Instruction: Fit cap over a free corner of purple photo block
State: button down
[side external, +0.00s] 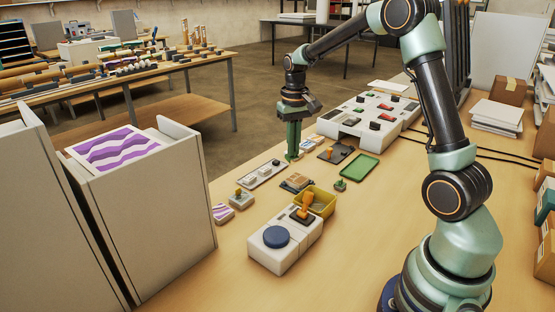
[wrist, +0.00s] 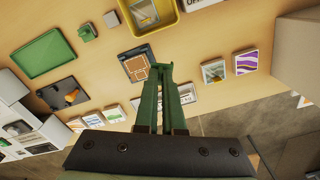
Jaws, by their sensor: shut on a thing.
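The purple photo block (side external: 222,212), with purple and white stripes on top, lies on the table at the left edge of the row of small items. It also shows in the wrist view (wrist: 245,62), right of my gripper. My gripper (side external: 292,158) points down over the table, right of and beyond the purple block, apart from it. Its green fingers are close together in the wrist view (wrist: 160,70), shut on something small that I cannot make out. No cap can be clearly told apart in either view; the fingers hide what is between them.
A second photo block (wrist: 215,70) sits beside the purple one. A white tray with small pieces (side external: 262,174), a brown patterned block (side external: 296,182), a yellow bin (side external: 326,205), a green tray (side external: 360,167) and a white device with a blue knob (side external: 277,237) stand nearby. The near table is clear.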

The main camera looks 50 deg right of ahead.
jog(key=w+a+n, duration=0.6)
jog(key=a+n, duration=0.4)
jog(key=n, duration=1.3)
send_over(220, 216)
notch_tip(220, 216, down, 5)
jog(key=shift+f, duration=3.3)
jog(key=shift+f, duration=0.35)
jog(key=c, duration=1.3)
grip_release()
jog(key=shift+r, duration=0.15)
